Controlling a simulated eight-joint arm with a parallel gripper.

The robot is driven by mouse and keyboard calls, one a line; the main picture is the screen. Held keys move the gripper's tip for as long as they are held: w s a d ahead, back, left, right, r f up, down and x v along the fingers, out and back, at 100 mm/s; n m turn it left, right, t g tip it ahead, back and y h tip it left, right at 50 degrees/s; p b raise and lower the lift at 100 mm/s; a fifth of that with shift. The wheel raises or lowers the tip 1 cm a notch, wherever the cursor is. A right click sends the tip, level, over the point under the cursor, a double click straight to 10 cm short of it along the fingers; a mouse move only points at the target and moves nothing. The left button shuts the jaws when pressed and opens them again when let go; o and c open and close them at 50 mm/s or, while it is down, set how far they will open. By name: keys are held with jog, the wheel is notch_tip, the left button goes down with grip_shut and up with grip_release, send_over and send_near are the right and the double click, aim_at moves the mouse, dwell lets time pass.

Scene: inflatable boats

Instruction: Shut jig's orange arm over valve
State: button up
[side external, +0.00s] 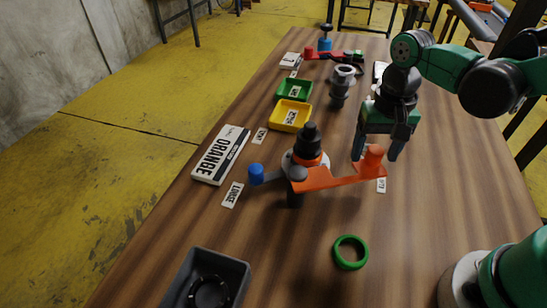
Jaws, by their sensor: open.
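The jig's orange arm (325,180) reaches right from the post at the table's middle and carries an upright orange knob (373,160) near its outer end. The black valve (310,137), with an orange ring around it, stands upright in a pale holder just behind the arm's inner end. A grey arm with a blue knob (256,174) points left from the same jig. My gripper (377,151) points down with its fingers apart, one on each side of the orange knob in this view. I cannot tell whether they touch it.
A green ring (350,252) and a dark grey tray (207,281) lie in front. A grey fitting (340,87) and a second jig (331,54) stand behind.

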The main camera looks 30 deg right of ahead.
grip_shut()
dwell(1.5)
